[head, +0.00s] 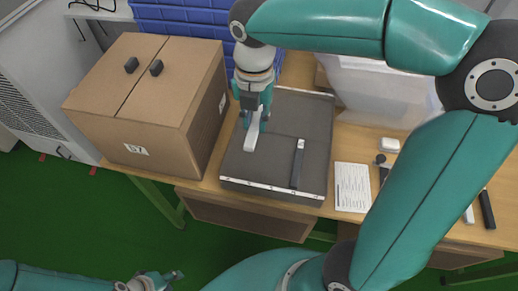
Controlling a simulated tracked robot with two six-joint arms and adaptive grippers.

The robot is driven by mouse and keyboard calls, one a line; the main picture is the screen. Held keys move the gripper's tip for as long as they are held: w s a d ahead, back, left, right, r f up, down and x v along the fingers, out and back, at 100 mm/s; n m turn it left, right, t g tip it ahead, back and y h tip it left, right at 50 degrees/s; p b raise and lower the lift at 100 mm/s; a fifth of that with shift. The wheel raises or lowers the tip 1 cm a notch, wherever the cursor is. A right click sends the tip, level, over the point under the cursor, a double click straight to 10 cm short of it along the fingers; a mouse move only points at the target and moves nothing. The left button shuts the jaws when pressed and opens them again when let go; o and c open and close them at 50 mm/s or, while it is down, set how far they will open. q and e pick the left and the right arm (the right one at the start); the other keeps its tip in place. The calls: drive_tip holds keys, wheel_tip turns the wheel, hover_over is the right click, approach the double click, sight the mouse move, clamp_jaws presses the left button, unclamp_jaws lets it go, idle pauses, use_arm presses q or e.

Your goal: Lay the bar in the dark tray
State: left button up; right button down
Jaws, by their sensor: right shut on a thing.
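The dark tray (235,172) lies on the wooden table, with a pale strip along its front edge. My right gripper (256,120) points down over the left part of the tray. It is shut on a light grey bar (251,138), whose near end sticks out below the fingers. I cannot tell whether the bar touches the tray's surface. A dark strip with a pale end (298,165) lies in the right part of the tray. My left gripper (165,281) is low at the bottom left, away from the table; its jaw opening is unclear.
A closed cardboard box (155,110) stands close to the tray's left side. Blue bins (185,18) and a translucent container (370,95) are behind. A printed sheet (352,187) lies right of the tray, with a small white case (389,145) and dark tools beyond.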

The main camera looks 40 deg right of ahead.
hover_over(257, 161)
wheel_tip(257, 161, down, 10)
drive_tip(key=shift+b, duration=0.35)
drive_tip(key=shift+f, duration=2.15)
drive_tip(key=shift+f+b, duration=0.15)
drive_tip(key=shift+b, duration=0.2)
drive_tip(key=c, duration=1)
unclamp_jaws()
drive_tip(key=shift+w, duration=0.1)
